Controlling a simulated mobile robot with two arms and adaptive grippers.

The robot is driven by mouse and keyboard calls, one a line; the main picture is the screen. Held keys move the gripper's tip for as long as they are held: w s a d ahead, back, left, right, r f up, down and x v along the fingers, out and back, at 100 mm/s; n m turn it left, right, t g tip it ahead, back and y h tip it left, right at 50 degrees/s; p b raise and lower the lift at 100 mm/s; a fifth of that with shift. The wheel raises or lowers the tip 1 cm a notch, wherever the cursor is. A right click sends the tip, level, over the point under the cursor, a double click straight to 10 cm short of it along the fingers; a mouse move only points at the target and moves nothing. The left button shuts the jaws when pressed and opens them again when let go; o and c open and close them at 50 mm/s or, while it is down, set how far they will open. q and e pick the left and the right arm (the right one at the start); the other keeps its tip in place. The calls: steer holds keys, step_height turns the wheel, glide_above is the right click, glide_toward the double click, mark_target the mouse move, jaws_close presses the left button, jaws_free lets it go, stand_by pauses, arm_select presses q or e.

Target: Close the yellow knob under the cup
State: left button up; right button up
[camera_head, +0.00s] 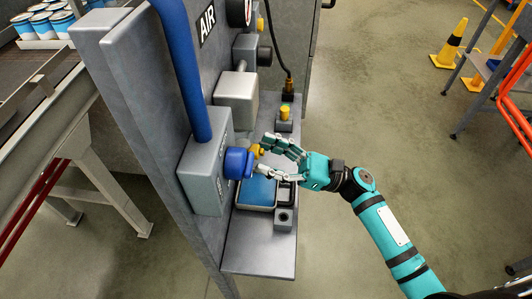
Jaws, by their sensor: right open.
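A dark blue round cup-like part (238,163) sticks out from a grey box on the side of the grey panel. A yellow knob (256,150) shows just right of it, partly hidden by the blue part and my fingers. My right gripper (264,157) reaches in from the right. Its fingers are spread apart, one above and one below the yellow knob's level. Whether they touch the knob cannot be told. A second yellow knob (285,112) stands upright on a small grey block further back. My left gripper is not in view.
A grey shelf (258,258) below the panel carries a blue-topped tray (257,191) and a grey block with a hole (284,217). A blue pipe (183,70) runs down the panel (110,55). Open floor lies to the right.

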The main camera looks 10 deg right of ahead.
steer(key=v, duration=1.1)
steer(key=shift+f, duration=0.15)
